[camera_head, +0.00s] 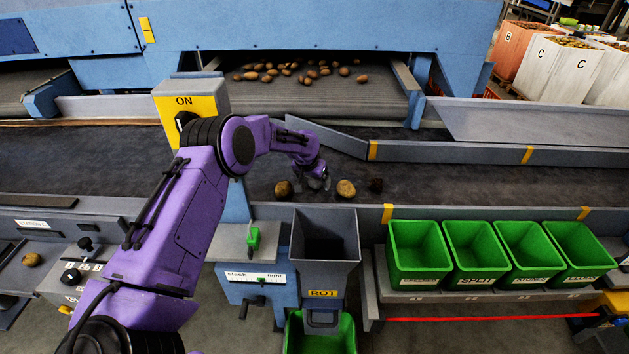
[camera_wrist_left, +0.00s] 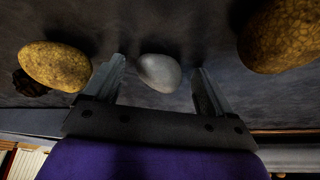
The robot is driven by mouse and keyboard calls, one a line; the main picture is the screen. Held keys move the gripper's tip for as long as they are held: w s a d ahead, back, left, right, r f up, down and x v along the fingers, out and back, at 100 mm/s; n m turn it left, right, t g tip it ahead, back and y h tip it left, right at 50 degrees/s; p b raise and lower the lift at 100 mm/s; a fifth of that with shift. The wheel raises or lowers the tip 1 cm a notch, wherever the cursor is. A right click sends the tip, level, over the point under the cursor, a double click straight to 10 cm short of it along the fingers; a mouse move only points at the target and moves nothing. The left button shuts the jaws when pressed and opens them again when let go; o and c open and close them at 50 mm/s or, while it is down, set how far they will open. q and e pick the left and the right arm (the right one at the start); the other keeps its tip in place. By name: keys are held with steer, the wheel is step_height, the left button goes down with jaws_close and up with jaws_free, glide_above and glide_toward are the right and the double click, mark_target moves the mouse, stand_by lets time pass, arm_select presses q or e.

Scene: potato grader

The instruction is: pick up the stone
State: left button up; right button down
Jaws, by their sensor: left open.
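The stone (camera_wrist_left: 159,72) is a smooth grey oval lying on the dark belt in the left wrist view. It sits between the two fingers of my left gripper (camera_wrist_left: 158,88), with a gap to each finger. The gripper is open and its fingers reach alongside the stone. In the head view my left gripper (camera_head: 316,181) is down low at the belt, between two potatoes. There the stone is mostly hidden by the gripper. My right gripper is not in view.
A yellow-brown potato (camera_head: 346,189) and a dark lump (camera_head: 375,185) lie right of the gripper; another potato (camera_head: 283,189) lies left. The grey ROT chute (camera_head: 325,262) and several green bins (camera_head: 418,275) stand in front of the belt (camera_head: 460,185). More potatoes (camera_head: 305,75) lie behind.

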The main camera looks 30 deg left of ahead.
arm_select(q)
steer(key=c, duration=1.2)
steer(key=shift+o, duration=0.2)
steer(key=shift+r, duration=0.15)
steer(key=shift+r+b, duration=0.3)
steer(key=shift+b, duration=0.1)
steer(key=r, duration=0.1)
steer(key=r+b, duration=0.1)
steer(key=r, duration=0.1)
steer(key=shift+s+d, duration=0.1)
steer(key=shift+d, duration=0.25)
steer(key=s+d+r+b, duration=0.3)
steer(key=s+d+r, duration=0.3)
steer(key=d+r, duration=0.3)
steer(key=d, duration=0.2)
steer(key=shift+s+d+r, duration=0.15)
steer(key=shift+s+d, duration=0.15)
steer(key=shift+s, duration=0.1)
